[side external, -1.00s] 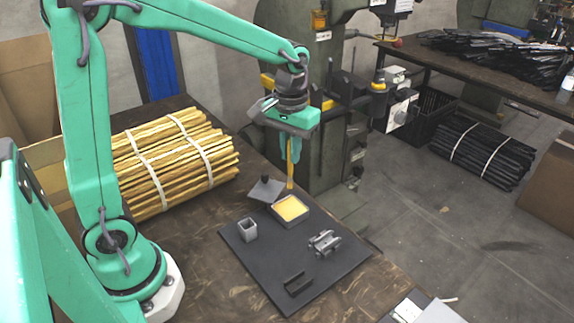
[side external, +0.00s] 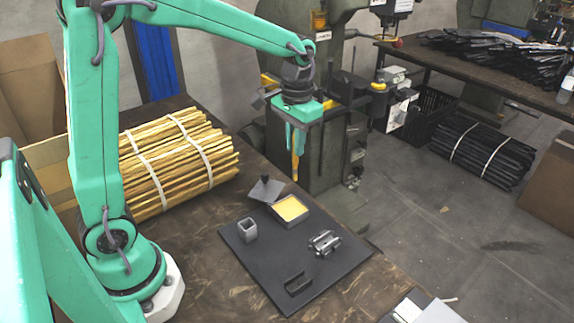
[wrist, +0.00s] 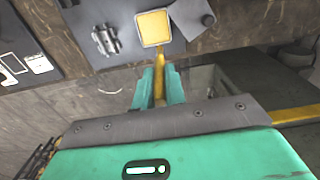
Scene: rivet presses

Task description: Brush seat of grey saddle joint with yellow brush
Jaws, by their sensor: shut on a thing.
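My gripper (side external: 297,148) points down and is shut on the yellow brush (side external: 295,168), which hangs upright. The brush also shows between the fingers in the wrist view (wrist: 159,80). In the side view its lower tip appears just behind the square dark tray with yellow filling (side external: 291,208), with a gap below it. The grey saddle joint (side external: 324,243) lies on the dark mat (side external: 265,262), in front and to the right of that tray; it also shows in the wrist view (wrist: 106,40). The brush is apart from the joint. The seat's detail is too small to tell.
A dark lid with a knob (side external: 266,188) lies behind the tray. A grey square holder (side external: 247,230) and a dark channel piece (side external: 298,284) are on the mat. A bundle of yellow sticks (side external: 175,160) lies at left; a green press (side external: 335,150) stands behind.

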